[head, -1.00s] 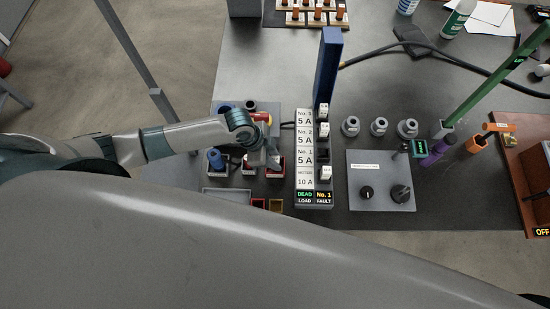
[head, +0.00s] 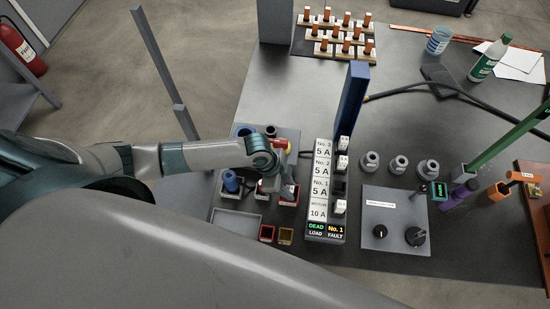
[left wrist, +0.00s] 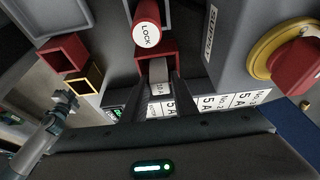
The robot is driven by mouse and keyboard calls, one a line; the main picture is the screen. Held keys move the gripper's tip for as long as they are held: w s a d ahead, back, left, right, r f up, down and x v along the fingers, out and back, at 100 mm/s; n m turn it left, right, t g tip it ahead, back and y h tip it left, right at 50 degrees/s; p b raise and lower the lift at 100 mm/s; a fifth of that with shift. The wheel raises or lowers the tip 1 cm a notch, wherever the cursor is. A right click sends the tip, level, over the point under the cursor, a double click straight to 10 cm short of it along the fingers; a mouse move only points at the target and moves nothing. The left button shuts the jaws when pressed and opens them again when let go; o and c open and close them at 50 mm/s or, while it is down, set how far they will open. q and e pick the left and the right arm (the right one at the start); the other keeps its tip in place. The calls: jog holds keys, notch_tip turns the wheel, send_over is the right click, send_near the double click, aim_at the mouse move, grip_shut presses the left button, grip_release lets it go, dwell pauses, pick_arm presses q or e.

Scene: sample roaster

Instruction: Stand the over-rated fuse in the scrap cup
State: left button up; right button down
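My left gripper (head: 287,190) is low over the rightmost red-walled box of the parts tray at the left of the table. In the left wrist view, its fingers (left wrist: 159,98) are on both sides of a pale grey fuse (left wrist: 159,72) with a 10 A label, and look shut on it. The fuse's far end is at the mouth of a red box (left wrist: 143,60); I cannot tell how deep it sits. A small red cup (head: 267,233) and a yellow-brown cup (head: 286,236) stand in front of the tray. No scrap label is legible. My right gripper is out of view.
The fuse panel (head: 321,191) stands just right of the gripper, its No. 1 position looking empty, with a tall blue plate (head: 352,102) behind. A red LOCK cylinder (left wrist: 146,27) and a red knob (left wrist: 300,65) are close by. A grey control box (head: 395,222) is farther right.

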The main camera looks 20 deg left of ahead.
pick_arm(q)
jog(key=b+v, duration=0.3)
jog(key=v, duration=1.3)
jog(key=shift+a+r, duration=0.25)
jog(key=shift+r, duration=0.05)
jog(key=shift+s, duration=0.15)
